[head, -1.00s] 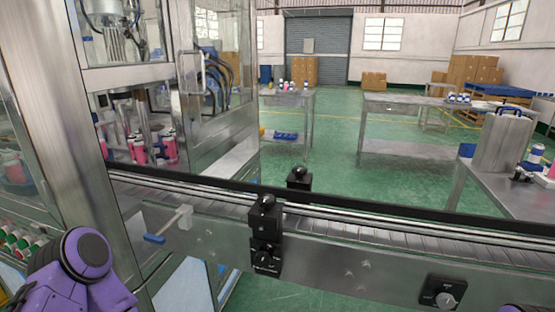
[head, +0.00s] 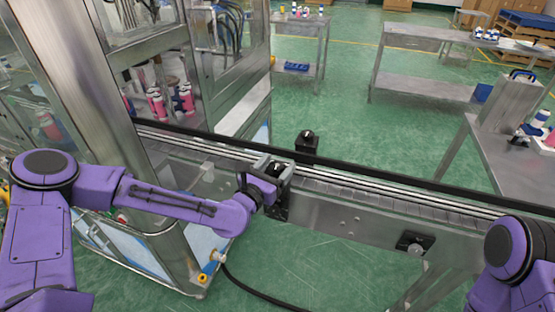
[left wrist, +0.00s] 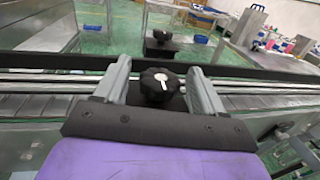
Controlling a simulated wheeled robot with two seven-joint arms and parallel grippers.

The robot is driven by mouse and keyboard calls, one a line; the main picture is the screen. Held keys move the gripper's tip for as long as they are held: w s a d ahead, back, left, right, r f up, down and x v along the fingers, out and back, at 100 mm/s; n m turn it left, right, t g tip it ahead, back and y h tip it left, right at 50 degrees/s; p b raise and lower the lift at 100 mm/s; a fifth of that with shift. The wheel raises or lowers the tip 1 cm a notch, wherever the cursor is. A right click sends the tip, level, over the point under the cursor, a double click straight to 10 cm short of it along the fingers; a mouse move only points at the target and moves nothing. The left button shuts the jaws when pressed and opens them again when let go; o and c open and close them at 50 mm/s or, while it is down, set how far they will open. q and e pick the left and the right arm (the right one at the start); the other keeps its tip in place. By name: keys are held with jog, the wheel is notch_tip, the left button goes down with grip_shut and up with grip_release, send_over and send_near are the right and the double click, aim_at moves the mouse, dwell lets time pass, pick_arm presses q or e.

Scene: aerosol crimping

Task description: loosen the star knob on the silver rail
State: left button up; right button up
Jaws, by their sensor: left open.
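The black star knob (left wrist: 158,84) with a white mark on top sits on a black block beside the silver rail (left wrist: 240,88). In the left wrist view it lies between the two grey fingers of my left gripper (left wrist: 160,82), which is open, with a gap visible on both sides of the knob. In the head view my left gripper (head: 273,168) is at the block on the conveyor's near side, and it largely hides the knob. The silver rail (head: 380,194) runs along the conveyor. My right gripper is not in view; only part of my right arm shows.
A second black block with a knob (head: 305,142) stands on the conveyor's far side. A control box with a dial (head: 415,243) is on the near side panel. A glass-walled machine (head: 225,70) stands at left. Steel tables (head: 420,85) stand beyond, with green floor between.

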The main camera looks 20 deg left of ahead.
pick_arm(q)
jog(key=shift+w+d, duration=0.1)
jog(key=shift+w, duration=0.25)
